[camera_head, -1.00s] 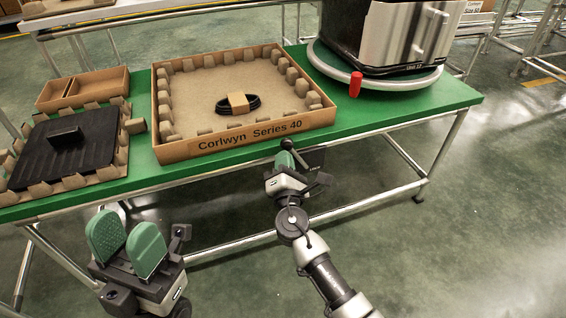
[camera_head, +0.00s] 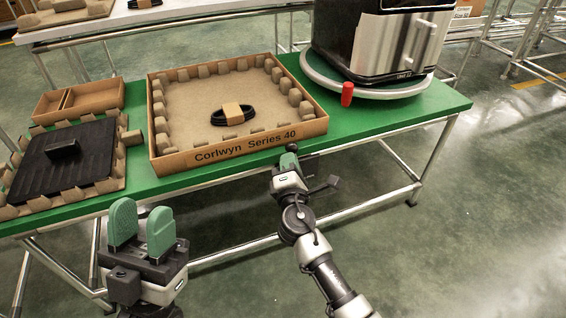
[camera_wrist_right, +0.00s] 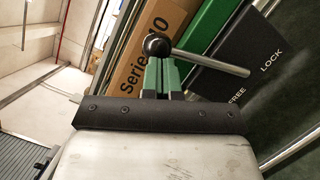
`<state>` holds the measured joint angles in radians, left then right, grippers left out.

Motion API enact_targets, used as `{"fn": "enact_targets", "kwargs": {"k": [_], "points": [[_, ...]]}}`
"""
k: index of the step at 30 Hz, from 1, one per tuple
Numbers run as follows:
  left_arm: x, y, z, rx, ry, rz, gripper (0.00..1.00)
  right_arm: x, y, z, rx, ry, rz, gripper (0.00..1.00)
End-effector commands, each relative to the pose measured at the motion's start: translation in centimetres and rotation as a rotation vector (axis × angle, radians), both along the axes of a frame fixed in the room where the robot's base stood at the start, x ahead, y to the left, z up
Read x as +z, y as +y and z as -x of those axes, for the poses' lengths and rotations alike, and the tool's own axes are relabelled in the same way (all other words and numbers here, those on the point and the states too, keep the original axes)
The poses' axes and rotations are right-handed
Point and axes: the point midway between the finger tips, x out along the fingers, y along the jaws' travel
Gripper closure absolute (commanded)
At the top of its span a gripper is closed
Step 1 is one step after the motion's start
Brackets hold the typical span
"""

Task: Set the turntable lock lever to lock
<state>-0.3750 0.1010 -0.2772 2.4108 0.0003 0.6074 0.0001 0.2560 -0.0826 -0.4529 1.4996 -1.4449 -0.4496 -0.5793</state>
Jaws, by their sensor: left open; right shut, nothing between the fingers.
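The lock lever (camera_wrist_right: 210,62) is a metal rod with a black ball knob (camera_wrist_right: 157,45), in front of a black plate (camera_wrist_right: 250,75) marked FREE and LOCK. In the right wrist view the end of the rod away from the knob lies over the plate between the two words; I cannot tell the exact setting. My right gripper (camera_wrist_right: 164,75) is shut and empty, its green fingertips just below the knob; contact is unclear. In the head view it (camera_head: 288,162) is at the table's front edge, by the knob. My left gripper (camera_head: 142,225) is open and empty, in front of the table.
The green table (camera_head: 360,130) carries a cardboard tray (camera_head: 245,150) with a coiled black cable (camera_head: 232,117). A steel and black appliance (camera_head: 400,45) stands on a round turntable (camera_head: 395,92) with a red handle (camera_head: 347,94). A black panel (camera_head: 65,165) lies at left.

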Motion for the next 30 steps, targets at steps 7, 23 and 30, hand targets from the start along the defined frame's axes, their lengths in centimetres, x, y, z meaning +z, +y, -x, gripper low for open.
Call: {"fn": "enact_targets", "kwargs": {"k": [7, 23, 30], "points": [[-3.0, -0.5, -4.5, 0.023, 0.442, -0.133, 0.57, 1.3, -2.1, -0.7, -0.001, 0.064, -0.198, 1.0], [-14.1, 1.4, -5.0, 0.067, 1.344, -0.367, 0.57, 1.5, -6.3, -2.0, -0.001, 0.186, -0.574, 1.0], [-16.3, 2.1, -3.6, 0.073, 1.516, -0.407, 0.57, 1.0, -7.5, -2.4, -0.001, 0.207, -0.636, 1.0]]}}
